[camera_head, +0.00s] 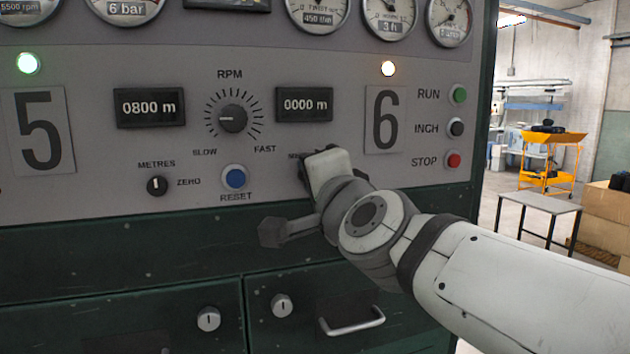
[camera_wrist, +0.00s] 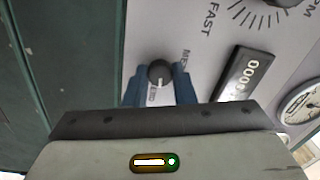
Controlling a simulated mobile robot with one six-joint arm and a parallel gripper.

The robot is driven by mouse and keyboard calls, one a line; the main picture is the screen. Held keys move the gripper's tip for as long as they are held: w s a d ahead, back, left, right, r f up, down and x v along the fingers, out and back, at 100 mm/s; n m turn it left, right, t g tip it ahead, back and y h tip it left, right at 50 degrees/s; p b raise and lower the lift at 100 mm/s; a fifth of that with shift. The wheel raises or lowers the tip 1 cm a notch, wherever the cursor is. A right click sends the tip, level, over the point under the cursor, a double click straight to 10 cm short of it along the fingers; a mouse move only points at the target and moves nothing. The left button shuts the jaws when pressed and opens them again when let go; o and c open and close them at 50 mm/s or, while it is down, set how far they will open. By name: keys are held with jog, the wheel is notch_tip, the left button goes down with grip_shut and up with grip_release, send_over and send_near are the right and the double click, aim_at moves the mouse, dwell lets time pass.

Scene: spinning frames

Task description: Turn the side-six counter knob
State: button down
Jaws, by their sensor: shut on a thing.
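The side-six counter knob (camera_wrist: 159,73) is small, round and dark, with a white pointer line directed toward the bottom of the wrist view. My gripper (camera_wrist: 159,82) has a blue finger on each side of it and is shut on it. In the head view my gripper (camera_head: 325,168) is against the panel below the side-six counter display (camera_head: 304,104), which reads 0000 m. There my wrist hides the knob and most of its label. The display also shows in the wrist view (camera_wrist: 241,74). A large 6 plate (camera_head: 385,120) is to its right.
The RPM dial (camera_head: 233,118) is above left. RUN, INCH and STOP buttons (camera_head: 455,128) are at the right. A drawer handle (camera_head: 352,322) sticks out below.

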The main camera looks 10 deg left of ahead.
jog(key=shift+m, duration=0.6)
jog(key=c, duration=2.2)
grip_release()
jog(key=shift+m, duration=0.3)
jog(key=c, duration=1.2)
grip_release()
jog(key=shift+s, duration=0.1)
jog(key=p+v, duration=0.3)
jog(key=v, duration=0.4)
jog(key=shift+s, duration=0.3)
jog(key=shift+d, duration=0.15)
